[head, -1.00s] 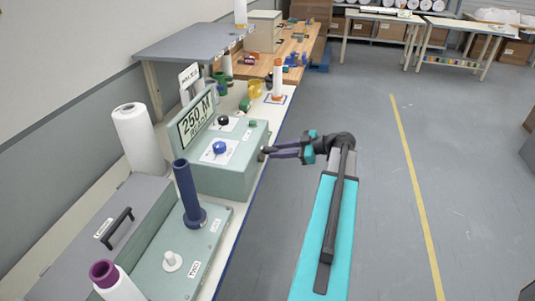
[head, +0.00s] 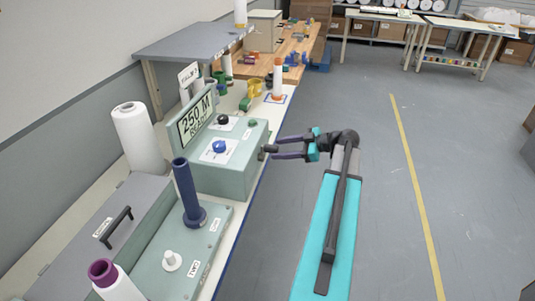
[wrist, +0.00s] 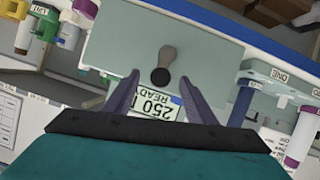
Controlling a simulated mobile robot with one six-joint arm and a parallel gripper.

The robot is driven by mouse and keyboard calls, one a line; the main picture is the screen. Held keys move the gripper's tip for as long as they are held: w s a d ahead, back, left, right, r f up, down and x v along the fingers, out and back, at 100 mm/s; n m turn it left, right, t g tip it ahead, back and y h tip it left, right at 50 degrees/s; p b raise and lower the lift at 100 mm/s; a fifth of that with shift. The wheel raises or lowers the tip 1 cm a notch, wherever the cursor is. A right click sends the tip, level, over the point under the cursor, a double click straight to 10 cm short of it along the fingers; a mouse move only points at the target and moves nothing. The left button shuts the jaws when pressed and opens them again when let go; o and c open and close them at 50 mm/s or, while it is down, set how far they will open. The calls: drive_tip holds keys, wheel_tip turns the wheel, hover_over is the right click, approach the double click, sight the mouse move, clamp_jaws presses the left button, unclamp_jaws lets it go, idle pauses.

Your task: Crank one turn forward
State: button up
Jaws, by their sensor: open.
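The pale green machine box (head: 232,182) stands on the bench with a tilted display (head: 196,120) reading "250 M" and, less clearly, "READY". A dark crank with a rounded knob (head: 269,149) sticks out of its right side. In the wrist view the crank knob (wrist: 160,77) hangs at the lower end of its short arm, the view being upside down. My gripper (head: 277,148) is open at the crank. In the wrist view my gripper's fingertips (wrist: 160,80) stand on either side of the knob, with gaps showing on both sides.
A blue button (head: 219,146) and a black knob (head: 224,120) sit on the box top. The grey floor (head: 380,170) right of the bench is clear.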

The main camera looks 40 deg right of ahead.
drive_tip(key=shift+b+v, duration=0.9)
drive_tip(key=shift+v, duration=2)
